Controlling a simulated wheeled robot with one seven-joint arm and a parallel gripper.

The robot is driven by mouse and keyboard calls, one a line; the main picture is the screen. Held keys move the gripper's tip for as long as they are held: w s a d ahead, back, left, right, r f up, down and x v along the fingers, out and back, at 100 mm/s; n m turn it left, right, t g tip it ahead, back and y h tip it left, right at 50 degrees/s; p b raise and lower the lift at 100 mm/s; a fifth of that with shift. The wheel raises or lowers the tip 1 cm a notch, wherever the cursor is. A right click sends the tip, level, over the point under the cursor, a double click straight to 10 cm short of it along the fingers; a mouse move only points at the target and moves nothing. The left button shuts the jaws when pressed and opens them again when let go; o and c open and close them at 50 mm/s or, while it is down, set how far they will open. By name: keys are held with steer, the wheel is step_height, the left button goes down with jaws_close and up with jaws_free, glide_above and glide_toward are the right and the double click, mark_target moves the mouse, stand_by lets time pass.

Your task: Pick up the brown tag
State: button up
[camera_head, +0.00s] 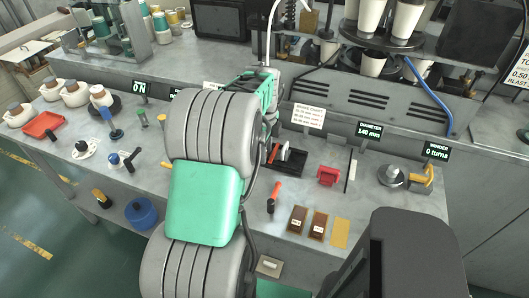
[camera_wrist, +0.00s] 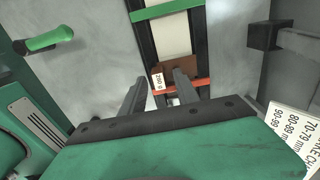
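In the wrist view a brown tag (camera_wrist: 187,67) with a small white printed label shows just past my fingertips, beside a black-edged holder with a white strip. My gripper (camera_wrist: 160,79) has its two dark fingers spread apart. The right finger overlaps part of the tag; whether either finger touches it I cannot tell. In the head view my arm hides the gripper's fingers. Two more brown tags with white labels, a left one (camera_head: 297,219) and a right one (camera_head: 319,225), lie flat near the bench's front edge.
A black tray (camera_head: 291,168) sits right of my arm on the grey bench. A tan card (camera_head: 340,232), a red block (camera_head: 327,175) and a red-handled tool (camera_head: 274,192) lie nearby. A green handle (camera_wrist: 50,40) shows at left in the wrist view.

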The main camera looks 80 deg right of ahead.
jaws_close()
stand_by(0.5)
